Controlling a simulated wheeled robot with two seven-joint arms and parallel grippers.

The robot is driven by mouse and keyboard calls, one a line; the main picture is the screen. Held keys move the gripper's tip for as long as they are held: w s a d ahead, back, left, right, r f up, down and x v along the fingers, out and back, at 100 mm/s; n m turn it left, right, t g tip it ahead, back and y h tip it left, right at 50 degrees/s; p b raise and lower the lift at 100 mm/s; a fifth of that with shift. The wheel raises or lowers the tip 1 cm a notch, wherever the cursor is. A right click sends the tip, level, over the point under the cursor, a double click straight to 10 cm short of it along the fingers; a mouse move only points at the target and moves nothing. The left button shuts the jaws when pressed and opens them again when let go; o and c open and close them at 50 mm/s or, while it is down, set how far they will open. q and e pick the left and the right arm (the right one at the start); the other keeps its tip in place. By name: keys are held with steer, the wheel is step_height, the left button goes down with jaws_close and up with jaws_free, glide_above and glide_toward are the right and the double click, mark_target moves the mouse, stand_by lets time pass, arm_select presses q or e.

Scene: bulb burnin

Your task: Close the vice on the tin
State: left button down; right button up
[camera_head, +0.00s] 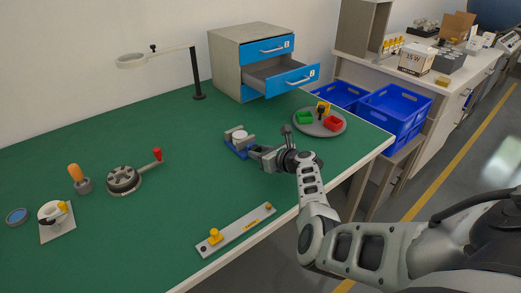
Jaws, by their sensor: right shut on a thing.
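The vice (232,147), grey with a blue part, stands on the green bench top near the middle of the head view. The tin (239,134), a small pale round thing, sits between the vice's jaws; whether both jaws touch it is too small to tell. My right gripper (257,152) is at the right front side of the vice, shut on a part of it. The fingers hide that part, so I cannot tell its shape. My left gripper is not in view.
A round grey tray (335,129) with green and red bins stands right of my right gripper. A drawer cabinet (229,72) with its lower drawer open stands behind. A rail with yellow knobs (236,231) lies near the front edge.

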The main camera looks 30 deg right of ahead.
stand_by(0.3)
steer(key=o, duration=0.7)
steer(key=shift+w, duration=0.1)
steer(key=p+v, duration=0.1)
steer(key=v, duration=1.5)
